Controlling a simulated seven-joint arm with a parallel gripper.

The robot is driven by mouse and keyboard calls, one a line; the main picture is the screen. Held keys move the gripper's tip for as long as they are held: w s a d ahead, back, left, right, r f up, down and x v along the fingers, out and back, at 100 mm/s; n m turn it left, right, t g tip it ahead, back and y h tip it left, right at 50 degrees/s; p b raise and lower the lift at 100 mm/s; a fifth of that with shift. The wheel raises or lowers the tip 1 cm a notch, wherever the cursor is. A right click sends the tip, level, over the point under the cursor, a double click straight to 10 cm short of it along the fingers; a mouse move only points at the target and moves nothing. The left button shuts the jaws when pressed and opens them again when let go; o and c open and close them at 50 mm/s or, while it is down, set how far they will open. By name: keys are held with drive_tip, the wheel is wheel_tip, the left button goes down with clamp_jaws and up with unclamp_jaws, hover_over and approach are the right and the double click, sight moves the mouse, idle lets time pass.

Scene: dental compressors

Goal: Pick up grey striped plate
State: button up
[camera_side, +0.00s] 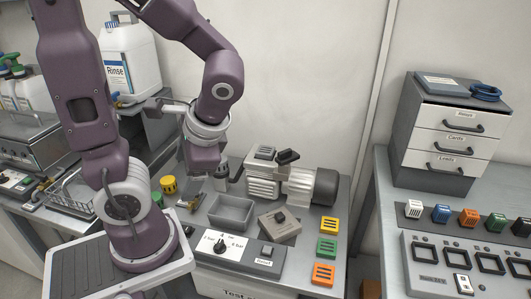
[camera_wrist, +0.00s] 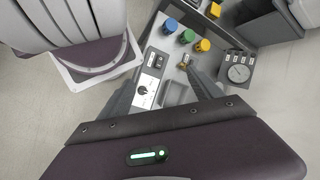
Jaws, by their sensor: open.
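In the side view a small grey striped plate (camera_side: 265,152) lies on top of the compressor's ribbed light grey block (camera_side: 262,180). I cannot make it out in the wrist view. My gripper (camera_side: 207,178) hangs to the left of the compressor, apart from the plate, with its fingertips partly hidden. In the wrist view my gripper (camera_wrist: 165,72) has its two dark fingers spread, with nothing held between them.
An empty grey tray (camera_side: 232,212) sits on the bench in front of the compressor. Yellow (camera_side: 329,224), green (camera_side: 326,248) and orange (camera_side: 323,274) striped plates line the right edge.

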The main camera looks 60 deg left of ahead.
sight(264, 154)
drive_tip(key=w+a+f+m+y, duration=0.1)
drive_tip(key=w+a+m+y, duration=0.7)
drive_tip(key=a+y, duration=0.4)
drive_tip(key=w+d+f+m+t+h, duration=0.1)
drive_tip(key=w+f+m+t+h, duration=0.1)
drive_tip(key=w+f+m+t, duration=0.5)
drive_tip(key=w+d+f+m+t+h, duration=0.1)
drive_tip(key=w+f+m+t+h, duration=0.25)
drive_tip(key=f+m+t, duration=0.55)
drive_tip(key=shift+m+y, duration=0.45)
drive_tip(key=shift+m, duration=0.25)
drive_tip(key=x, duration=1.2)
drive_tip(key=shift+w+r, duration=0.1)
drive_tip(key=shift+r, duration=0.1)
drive_tip(key=shift+d, duration=0.1)
drive_tip(key=c, duration=1.6)
